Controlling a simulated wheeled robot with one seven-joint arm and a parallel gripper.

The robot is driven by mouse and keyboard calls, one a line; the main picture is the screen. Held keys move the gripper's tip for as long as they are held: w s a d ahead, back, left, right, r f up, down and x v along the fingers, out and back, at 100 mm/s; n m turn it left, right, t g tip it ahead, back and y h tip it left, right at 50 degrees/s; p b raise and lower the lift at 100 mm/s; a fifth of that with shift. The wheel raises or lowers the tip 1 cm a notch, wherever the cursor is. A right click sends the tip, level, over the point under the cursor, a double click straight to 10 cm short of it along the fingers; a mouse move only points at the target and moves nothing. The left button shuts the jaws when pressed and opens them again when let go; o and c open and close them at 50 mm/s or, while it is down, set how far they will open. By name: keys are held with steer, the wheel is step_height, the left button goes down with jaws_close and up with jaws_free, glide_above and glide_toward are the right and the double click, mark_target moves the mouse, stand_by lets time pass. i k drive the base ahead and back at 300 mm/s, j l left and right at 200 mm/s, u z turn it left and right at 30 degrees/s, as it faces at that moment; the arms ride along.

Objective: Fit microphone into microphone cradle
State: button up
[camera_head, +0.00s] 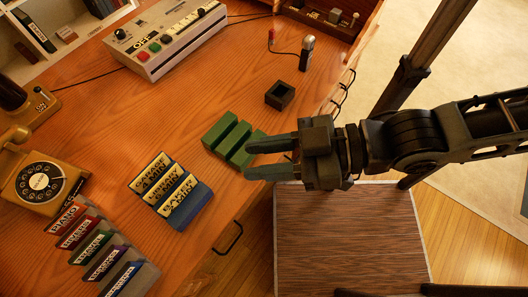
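The microphone (307,52) is small, with a grey head and a dark body. It appears to stand upright on the wooden desk, with a thin dark cord running left from it. A small dark square open-topped holder (280,95), which looks like the microphone cradle, sits on the desk just below it in the picture. It looks empty, though its inside is dark. My gripper (249,160) is open with nothing visible between its fingers. It points left over the desk's right side, below the cradle and beside a green slotted block, apart from the microphone.
The green slotted block (218,132) is partly behind my fingers. A red-tipped plug (271,38) stands near the microphone. A grey control box (165,38), labelled blocks (170,190), a coloured rack (100,245) and a rotary telephone (40,180) occupy the left. Desk between control box and cradle is clear.

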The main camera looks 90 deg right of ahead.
mark_target(280, 96)
steer(key=k+j+z, duration=0.15)
steer(key=z, duration=0.4)
steer(key=k+l+z, duration=0.1)
steer(key=z, duration=1.05)
steer(key=k+j, duration=0.7)
steer(key=k, duration=0.15)
